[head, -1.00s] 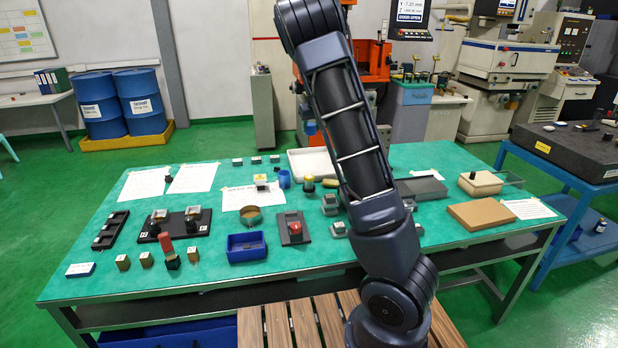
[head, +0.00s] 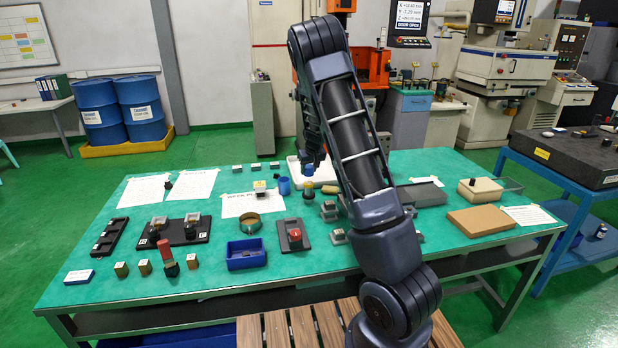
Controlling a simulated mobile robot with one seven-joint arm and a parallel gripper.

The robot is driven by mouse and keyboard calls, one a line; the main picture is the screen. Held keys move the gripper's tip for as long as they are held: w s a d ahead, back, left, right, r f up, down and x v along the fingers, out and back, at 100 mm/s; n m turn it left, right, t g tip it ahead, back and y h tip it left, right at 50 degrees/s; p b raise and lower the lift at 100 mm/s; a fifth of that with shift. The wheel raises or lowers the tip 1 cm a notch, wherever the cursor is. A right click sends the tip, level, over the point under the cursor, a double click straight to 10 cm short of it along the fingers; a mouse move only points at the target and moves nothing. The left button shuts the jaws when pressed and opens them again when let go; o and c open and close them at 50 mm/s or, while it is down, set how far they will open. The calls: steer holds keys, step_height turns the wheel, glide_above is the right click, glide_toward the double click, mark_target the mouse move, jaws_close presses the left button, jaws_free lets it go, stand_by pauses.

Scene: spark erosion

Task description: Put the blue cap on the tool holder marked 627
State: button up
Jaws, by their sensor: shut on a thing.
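My gripper (head: 312,158) is over the middle of the green table, small and partly hidden behind my own arm. It is shut on a small blue cap (head: 309,169). The cap is above, or just behind, a dark tool holder with a yellowish ring (head: 308,188); whether they touch I cannot tell. A second blue cylindrical piece (head: 284,186) stands to the left of that holder. Another holder with a pale top and yellow band (head: 260,187) stands on a paper sheet. I cannot read the number 627 on anything.
The green table (head: 330,262) also bears a white tray (head: 294,172) behind the gripper, a blue bin (head: 246,262), a red-knobbed fixture (head: 295,236) and a black two-post stand (head: 172,232). Several small grey blocks stand under and beside my arm. The front middle strip is clear.

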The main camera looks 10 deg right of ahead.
mark_target(310, 172)
steer(key=shift+f, duration=1.95)
steer(key=shift+f, duration=0.15)
steer(key=o, duration=0.9)
steer(key=shift+o, duration=0.2)
